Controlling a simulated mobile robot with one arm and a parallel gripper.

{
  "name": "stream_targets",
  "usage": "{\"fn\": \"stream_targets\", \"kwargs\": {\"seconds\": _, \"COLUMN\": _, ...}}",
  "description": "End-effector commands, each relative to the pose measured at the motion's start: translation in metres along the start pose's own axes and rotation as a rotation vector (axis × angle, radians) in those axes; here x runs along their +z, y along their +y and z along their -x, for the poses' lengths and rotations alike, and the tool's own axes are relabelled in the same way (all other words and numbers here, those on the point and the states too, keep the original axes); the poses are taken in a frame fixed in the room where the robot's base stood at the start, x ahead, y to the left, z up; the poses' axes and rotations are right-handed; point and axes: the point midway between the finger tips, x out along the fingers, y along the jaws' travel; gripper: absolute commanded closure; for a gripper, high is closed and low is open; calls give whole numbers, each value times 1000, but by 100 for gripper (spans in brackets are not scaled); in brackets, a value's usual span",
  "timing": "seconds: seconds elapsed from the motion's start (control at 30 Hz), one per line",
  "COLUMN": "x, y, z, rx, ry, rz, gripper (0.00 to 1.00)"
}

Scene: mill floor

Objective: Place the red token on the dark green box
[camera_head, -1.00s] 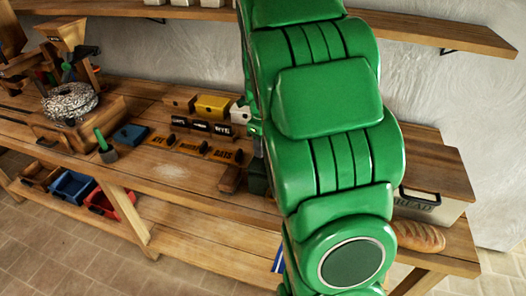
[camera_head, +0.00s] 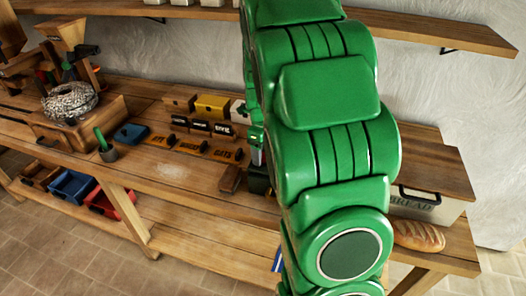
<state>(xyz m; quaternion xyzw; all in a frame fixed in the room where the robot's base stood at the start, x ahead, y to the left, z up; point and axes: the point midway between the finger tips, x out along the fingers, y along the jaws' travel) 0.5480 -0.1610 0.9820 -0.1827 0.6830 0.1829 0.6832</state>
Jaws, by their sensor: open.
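The dark green box (camera_head: 259,182) shows only in part on the bench, just left of my large green arm; the arm hides the rest of it. A small part of my gripper (camera_head: 256,155) shows at the arm's left edge, just above the box. It is open, but its fingertips are hard to make out. I cannot make out the red token anywhere; it may be hidden behind my arm.
Labelled wooden blocks and small yellow and white boxes (camera_head: 212,106) stand left of my arm. A bread bin (camera_head: 430,207) and loaf (camera_head: 419,236) are right.

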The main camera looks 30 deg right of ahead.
Motion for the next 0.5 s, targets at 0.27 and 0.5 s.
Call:
{"fn": "stream_targets", "kwargs": {"seconds": 0.27, "x": -1, "y": 0, "z": 20, "rx": -2, "ry": 0, "rz": -1, "gripper": 37}}
{"fn": "stream_targets", "kwargs": {"seconds": 0.5, "x": 0, "y": -2, "z": 63, "rx": -4, "ry": -2, "rz": 0, "gripper": 37}}
